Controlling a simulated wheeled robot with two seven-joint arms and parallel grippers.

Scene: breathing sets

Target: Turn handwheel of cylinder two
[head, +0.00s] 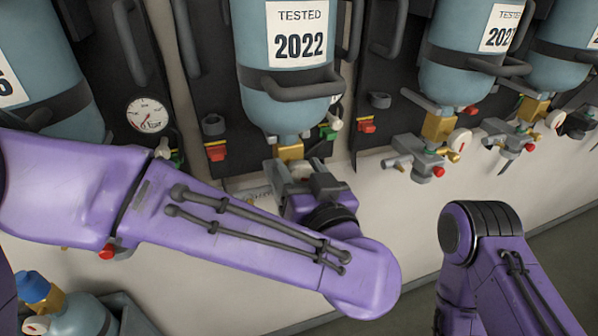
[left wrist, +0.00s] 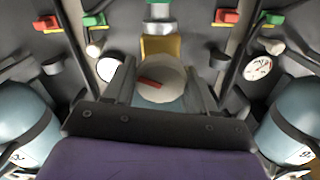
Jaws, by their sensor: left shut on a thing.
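The blue-grey cylinder labelled "TESTED 2022" (head: 289,95) hangs neck down in the middle of the head view, with its brass valve (head: 290,151) at the bottom. My left gripper (head: 299,172) is at this valve. In the left wrist view the pale round handwheel (left wrist: 172,88) with a red mark sits between my left fingers (left wrist: 162,85), below the brass block (left wrist: 159,47). The fingers are shut on its sides. In the head view my gripper hides most of the handwheel. My right arm (head: 490,250) shows at the lower right; its gripper is out of view.
Neighbouring cylinders (head: 462,65) with valves (head: 437,127) hang to the right. A pressure gauge (head: 147,115) is on the backplate at left. Another cylinder (head: 75,318) lies low at the left. The white panel below the valves is mostly clear.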

